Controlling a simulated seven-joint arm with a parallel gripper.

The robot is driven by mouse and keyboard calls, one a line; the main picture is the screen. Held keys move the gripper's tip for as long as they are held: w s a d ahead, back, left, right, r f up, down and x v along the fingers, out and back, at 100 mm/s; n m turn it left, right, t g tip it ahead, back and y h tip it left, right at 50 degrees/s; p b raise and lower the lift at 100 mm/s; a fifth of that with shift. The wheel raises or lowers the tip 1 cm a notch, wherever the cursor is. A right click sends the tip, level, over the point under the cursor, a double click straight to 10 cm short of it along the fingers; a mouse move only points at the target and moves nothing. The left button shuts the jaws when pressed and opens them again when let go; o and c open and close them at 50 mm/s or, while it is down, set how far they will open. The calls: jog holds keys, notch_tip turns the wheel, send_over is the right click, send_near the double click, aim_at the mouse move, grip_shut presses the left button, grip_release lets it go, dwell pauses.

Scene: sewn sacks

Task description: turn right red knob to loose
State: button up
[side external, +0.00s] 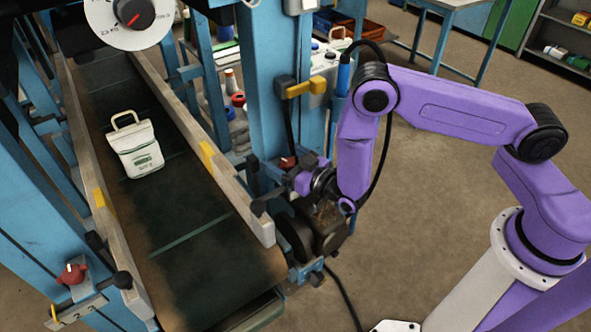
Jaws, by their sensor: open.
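The right red knob (287,162) sits on the blue post at the right side of the conveyor, seen small in the side external view. My gripper (289,176) is at this knob, coming in from the right. Its jaws are open; the fingers are small and partly hidden by the wrist. I cannot tell whether they touch the knob or stand around it. The knob's pointer and any marks around it cannot be made out. A second red knob (70,273) is on a metal bracket at the left side of the conveyor, away from my gripper.
A white sewn sack (137,146) lies on the dark conveyor belt (178,205) between wooden side rails (243,196). A dial (128,14) hangs at the top left. A dark motor (317,224) is below my gripper. Open floor lies to the right.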

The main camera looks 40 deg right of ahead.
jog(key=shift+a+h, duration=0.25)
jog(key=shift+h, duration=0.05)
jog(key=shift+d+m+t+h, duration=0.2)
jog(key=shift+m+t+h, duration=0.1)
jog(key=shift+m+h, duration=1.3)
jog(key=s, duration=1.7)
jog(key=s+a+f+g+y, duration=0.1)
jog(key=s+a+g+y, duration=0.1)
jog(key=a+g, duration=0.45)
jog(key=s+r+n+g+y, duration=0.2)
jog(key=s+r+n+g, duration=0.4)
jog(key=s+r+g, duration=0.2)
jog(key=shift+s+d+g, duration=0.15)
jog(key=shift+s+g, duration=0.5)
jog(key=shift+s, duration=0.15)
jog(key=shift+r, duration=0.1)
